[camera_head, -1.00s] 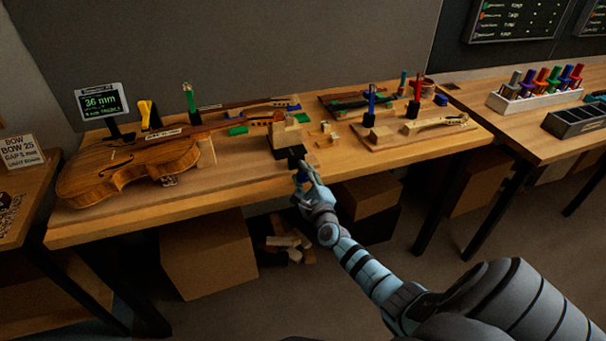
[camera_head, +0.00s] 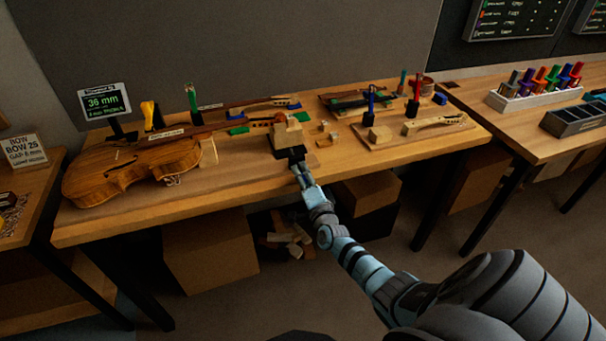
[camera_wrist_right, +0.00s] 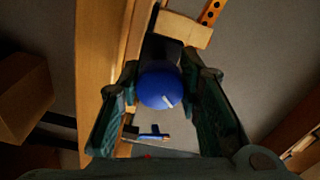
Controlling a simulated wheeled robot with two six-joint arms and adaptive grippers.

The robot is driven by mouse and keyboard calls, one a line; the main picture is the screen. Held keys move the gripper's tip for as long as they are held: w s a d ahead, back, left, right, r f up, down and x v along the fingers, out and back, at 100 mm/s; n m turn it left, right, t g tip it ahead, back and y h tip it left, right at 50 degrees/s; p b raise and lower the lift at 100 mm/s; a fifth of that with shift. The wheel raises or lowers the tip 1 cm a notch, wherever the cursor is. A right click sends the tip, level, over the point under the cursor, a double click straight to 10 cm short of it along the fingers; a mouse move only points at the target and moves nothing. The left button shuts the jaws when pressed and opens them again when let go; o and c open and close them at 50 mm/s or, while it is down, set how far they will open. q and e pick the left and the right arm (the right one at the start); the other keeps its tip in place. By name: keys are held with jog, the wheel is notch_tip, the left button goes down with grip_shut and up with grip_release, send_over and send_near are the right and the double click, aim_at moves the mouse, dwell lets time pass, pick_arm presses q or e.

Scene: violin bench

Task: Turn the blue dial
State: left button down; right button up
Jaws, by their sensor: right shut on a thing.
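The blue dial (camera_wrist_right: 158,82) is round and faces the right wrist camera, with a short white mark pointing to its lower right. My right gripper (camera_wrist_right: 163,88) has a finger on each side of the dial and is shut on it. In the head view my right gripper (camera_head: 298,167) is at the table's front edge, just below a black block with a pale wooden piece (camera_head: 287,133) on it. The dial is hidden behind the gripper there. My left gripper is not in view.
A violin (camera_head: 130,170) lies on the left of the wooden bench (camera_head: 230,190), near a small screen (camera_head: 104,102) reading 36 mm. Tools and a carved neck (camera_head: 435,123) lie to the right. Boxes (camera_head: 210,250) stand below the bench.

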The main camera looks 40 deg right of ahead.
jog(key=n+p, duration=0.1)
jog(key=n, duration=0.3)
jog(key=shift+n, duration=0.3)
jog(key=shift+f+n+p, duration=0.1)
jog(key=shift+n+p, duration=0.3)
jog(key=shift+n, duration=1.1)
jog(key=o, duration=1.2)
jog(key=shift+s, duration=0.1)
jog(key=v, duration=1.2)
